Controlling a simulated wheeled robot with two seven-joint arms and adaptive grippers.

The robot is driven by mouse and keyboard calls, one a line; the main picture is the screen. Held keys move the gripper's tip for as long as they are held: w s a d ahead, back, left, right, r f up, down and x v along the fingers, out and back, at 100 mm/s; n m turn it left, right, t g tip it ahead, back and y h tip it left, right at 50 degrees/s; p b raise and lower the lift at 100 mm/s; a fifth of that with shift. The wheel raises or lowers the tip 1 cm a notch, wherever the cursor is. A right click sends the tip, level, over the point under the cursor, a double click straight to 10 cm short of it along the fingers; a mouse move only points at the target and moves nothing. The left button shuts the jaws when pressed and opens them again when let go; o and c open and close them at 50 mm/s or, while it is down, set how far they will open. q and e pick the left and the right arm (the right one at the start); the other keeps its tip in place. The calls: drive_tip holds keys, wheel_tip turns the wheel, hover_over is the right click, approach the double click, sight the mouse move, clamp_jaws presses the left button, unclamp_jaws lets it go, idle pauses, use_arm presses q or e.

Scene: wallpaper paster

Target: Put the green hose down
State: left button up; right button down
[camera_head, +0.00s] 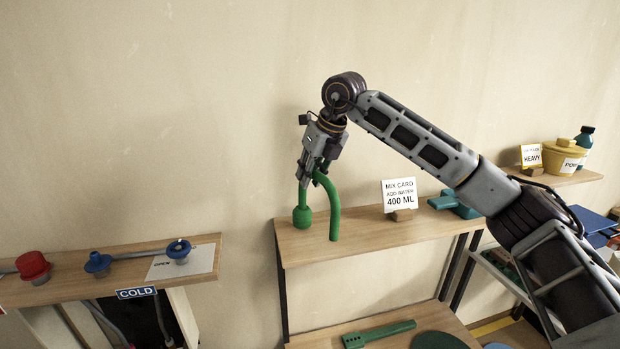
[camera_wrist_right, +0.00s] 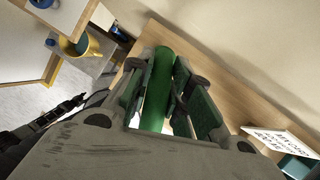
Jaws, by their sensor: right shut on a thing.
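The green hose (camera_head: 333,205) hangs as an arch over the wooden shelf (camera_head: 372,238), with a green bulb-like end (camera_head: 302,217) on its left and a plain end on its right. My right gripper (camera_head: 310,172) is shut on the hose near the top of the arch. The hose's lower ends are close to the shelf top; I cannot tell whether they touch it. In the right wrist view, the hose (camera_wrist_right: 158,88) runs between the fingers (camera_wrist_right: 165,105). My left gripper does not show.
A mix card (camera_head: 399,193) stands on the same shelf, beside a teal object (camera_head: 455,205) at its right end. At left, a separate shelf (camera_head: 100,283) holds red and blue knobs. A green tool (camera_head: 380,333) lies on the board below. The shelf between hose and card is clear.

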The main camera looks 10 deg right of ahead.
drive_tip(key=shift+f, duration=0.45)
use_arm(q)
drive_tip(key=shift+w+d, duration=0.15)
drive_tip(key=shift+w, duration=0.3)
use_arm(e)
drive_tip(key=shift+f, duration=0.1)
drive_tip(key=c, duration=1.3)
unclamp_jaws()
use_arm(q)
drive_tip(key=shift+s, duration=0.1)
use_arm(e)
drive_tip(key=shift+s+d+r, duration=0.1)
drive_tip(key=shift+s+r, duration=0.05)
drive_tip(key=shift+r, duration=0.3)
drive_tip(key=b+v, duration=0.1)
drive_tip(key=v, duration=0.8)
drive_tip(key=shift+r, duration=0.1)
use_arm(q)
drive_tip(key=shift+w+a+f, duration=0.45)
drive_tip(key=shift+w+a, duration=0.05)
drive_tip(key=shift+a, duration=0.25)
use_arm(e)
drive_tip(key=shift+v, duration=1)
